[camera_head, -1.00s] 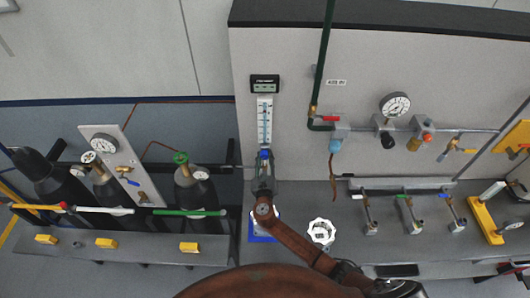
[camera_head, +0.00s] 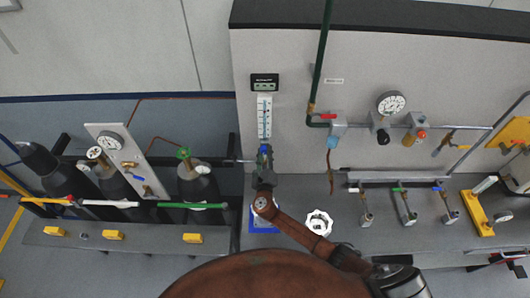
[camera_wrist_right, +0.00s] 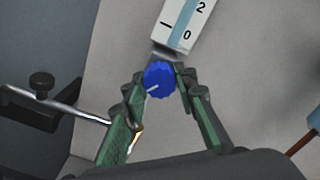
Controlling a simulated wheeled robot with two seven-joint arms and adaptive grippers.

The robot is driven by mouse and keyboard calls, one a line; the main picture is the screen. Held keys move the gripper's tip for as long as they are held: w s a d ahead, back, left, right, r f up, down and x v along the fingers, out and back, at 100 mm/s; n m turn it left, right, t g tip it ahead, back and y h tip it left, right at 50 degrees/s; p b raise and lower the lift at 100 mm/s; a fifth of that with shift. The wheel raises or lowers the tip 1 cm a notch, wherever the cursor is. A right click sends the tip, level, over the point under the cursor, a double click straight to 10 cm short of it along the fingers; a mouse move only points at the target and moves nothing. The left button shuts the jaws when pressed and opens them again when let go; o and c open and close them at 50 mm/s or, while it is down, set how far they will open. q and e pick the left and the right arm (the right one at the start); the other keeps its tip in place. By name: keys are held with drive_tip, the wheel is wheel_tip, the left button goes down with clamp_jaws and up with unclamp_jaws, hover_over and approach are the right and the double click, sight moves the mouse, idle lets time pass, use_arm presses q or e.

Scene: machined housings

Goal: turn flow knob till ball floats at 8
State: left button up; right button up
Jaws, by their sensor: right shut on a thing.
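The flowmeter (camera_head: 264,118) is a white upright strip with a blue scale on the grey panel. Its lower end, with the marks 0 and 2, shows in the right wrist view (camera_wrist_right: 186,24). The ball cannot be made out, and the 8 mark is outside the wrist view. The blue flow knob (camera_wrist_right: 159,80) sits just below the scale, its white line pointing to the lower left. My right gripper (camera_wrist_right: 160,82) is shut on the knob, one green-sided finger on each side. In the head view the right gripper (camera_head: 264,158) is below the flowmeter. My left gripper is not in view.
A small dark display (camera_head: 264,82) is above the flowmeter. A green pipe (camera_head: 321,62) runs down to its right, near a pressure gauge (camera_head: 391,103). A white handwheel (camera_head: 318,222) is on the bench. Gas cylinders (camera_head: 198,185) stand at the left.

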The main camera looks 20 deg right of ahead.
drive_tip(key=o, duration=1.2)
drive_tip(key=shift+c, duration=0.2)
drive_tip(key=shift+s, duration=0.15)
drive_tip(key=v, duration=1.1)
drive_tip(key=shift+s, duration=0.35)
drive_tip(key=shift+a, duration=0.15)
